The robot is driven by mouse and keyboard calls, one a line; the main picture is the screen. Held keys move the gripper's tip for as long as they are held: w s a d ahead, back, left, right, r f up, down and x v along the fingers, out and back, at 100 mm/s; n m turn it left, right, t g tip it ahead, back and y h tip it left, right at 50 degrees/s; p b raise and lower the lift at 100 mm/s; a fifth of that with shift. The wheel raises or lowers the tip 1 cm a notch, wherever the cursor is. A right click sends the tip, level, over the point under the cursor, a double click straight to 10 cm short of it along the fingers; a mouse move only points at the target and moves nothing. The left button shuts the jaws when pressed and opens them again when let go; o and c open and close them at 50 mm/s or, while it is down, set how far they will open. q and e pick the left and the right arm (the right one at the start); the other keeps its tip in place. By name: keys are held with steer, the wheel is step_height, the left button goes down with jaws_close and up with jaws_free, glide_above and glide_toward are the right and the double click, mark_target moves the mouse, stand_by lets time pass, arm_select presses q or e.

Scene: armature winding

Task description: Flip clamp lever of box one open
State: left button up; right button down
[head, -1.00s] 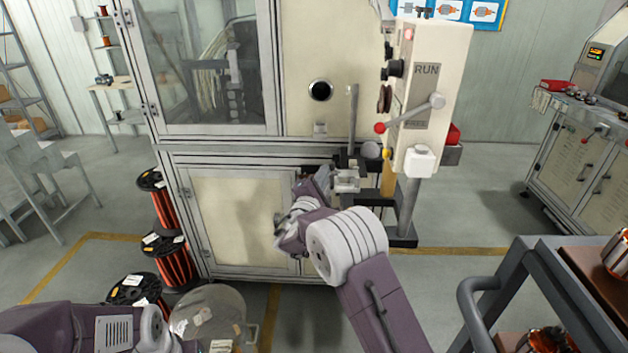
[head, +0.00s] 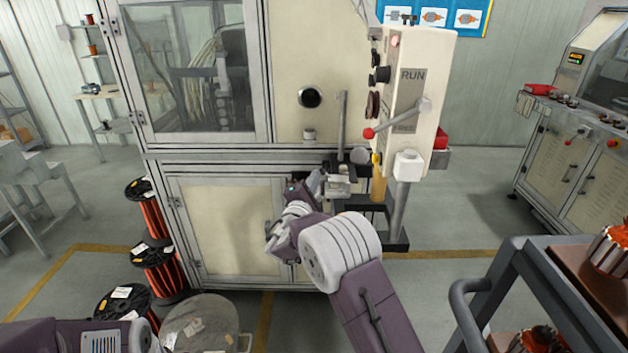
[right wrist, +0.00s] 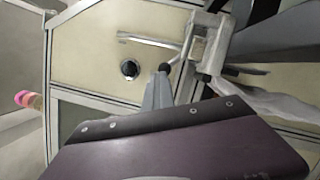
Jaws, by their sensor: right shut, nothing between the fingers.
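A control box (head: 410,95) marked RUN and FREE stands beside the cream machine. Its lever (head: 402,118) has a red knob at the left end. Left of the box an upright grey lever (head: 341,120) rises above a metal clamp fixture (head: 338,186). The fixture also shows in the right wrist view (right wrist: 205,45), with a pale bar (right wrist: 150,42) beside it. My right gripper (head: 314,181) is just left of the fixture, shut and empty. In the right wrist view its fingers (right wrist: 161,85) point toward the fixture; contact cannot be told. My left gripper is out of view.
The machine cabinet (head: 225,225) stands behind my right arm. Copper wire spools (head: 155,268) and a grey drum (head: 207,325) are at the lower left. A cart (head: 500,275) with orange-wound parts is at the lower right. Open floor lies between cart and machine.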

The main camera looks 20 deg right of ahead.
steer(key=shift+d, duration=0.1)
steer(key=s+d+r+m+g+y+b, duration=0.2)
steer(key=d+r+m+b, duration=0.5)
steer(key=m+b, duration=0.4)
steer(key=shift+s+d+m+g+y+b, duration=0.15)
steer(key=shift+d+m+g+y+b, duration=0.35)
steer(key=shift+m, duration=0.4)
steer(key=shift+d, duration=0.1)
steer(key=shift+r, duration=0.15)
stand_by(0.4)
